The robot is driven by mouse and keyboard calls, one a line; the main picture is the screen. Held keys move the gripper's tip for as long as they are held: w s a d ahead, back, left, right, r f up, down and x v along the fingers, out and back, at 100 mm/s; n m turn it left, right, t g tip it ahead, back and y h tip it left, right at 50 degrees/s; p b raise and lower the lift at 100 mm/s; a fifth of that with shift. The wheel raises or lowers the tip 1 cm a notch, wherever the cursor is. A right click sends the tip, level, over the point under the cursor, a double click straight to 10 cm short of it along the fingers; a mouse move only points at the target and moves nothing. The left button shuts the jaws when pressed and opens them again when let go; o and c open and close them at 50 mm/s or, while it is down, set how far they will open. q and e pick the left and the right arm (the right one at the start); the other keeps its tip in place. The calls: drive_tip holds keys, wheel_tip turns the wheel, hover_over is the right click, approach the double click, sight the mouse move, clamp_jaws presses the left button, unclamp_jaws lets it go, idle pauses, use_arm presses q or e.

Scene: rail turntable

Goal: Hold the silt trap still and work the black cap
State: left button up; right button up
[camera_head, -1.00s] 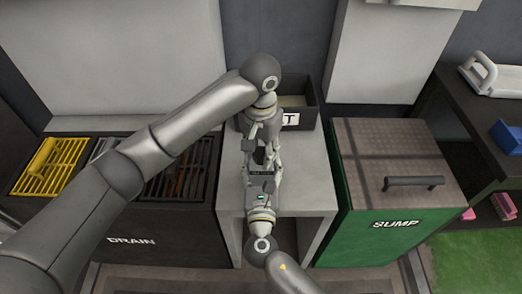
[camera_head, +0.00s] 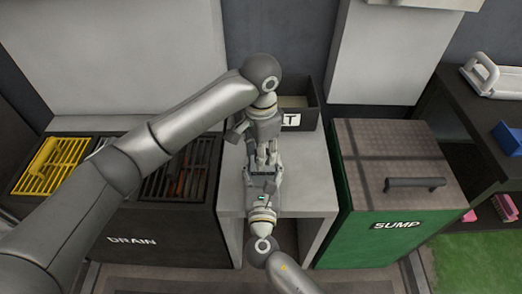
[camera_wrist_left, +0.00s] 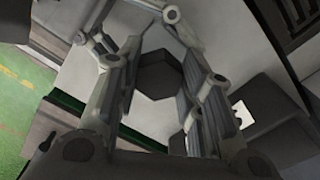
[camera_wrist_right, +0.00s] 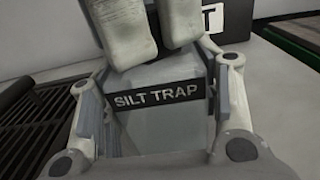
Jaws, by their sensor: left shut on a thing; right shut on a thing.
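The silt trap (camera_wrist_right: 165,125) is a pale grey body with a black label reading SILT TRAP, in the right wrist view. My right gripper (camera_wrist_right: 158,98) is shut on it, one finger on each side. The black cap (camera_wrist_left: 160,78) shows as a dark hexagon in the left wrist view. My left gripper (camera_wrist_left: 155,88) is shut on the cap, a finger along each side. In the head view, my left gripper (camera_head: 262,156) comes from the back and meets my right gripper (camera_head: 262,174) from the front. There the grippers hide most of the trap and the cap.
A grey bench (camera_head: 308,185) stands below the grippers, with a dark open bin (camera_head: 308,112) behind. The DRAIN unit (camera_head: 135,240) with grates is at the left. The green SUMP box (camera_head: 385,235) with a black handle is at the right. The bench top right of the grippers is clear.

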use_arm(q)
drive_tip(key=m, duration=0.4)
drive_tip(key=shift+w+m, duration=0.1)
drive_tip(key=shift+m, duration=0.3)
drive_tip(key=o, duration=1.2)
wheel_tip(320, 180, up, 12)
use_arm(e)
drive_tip(key=o, duration=1.5)
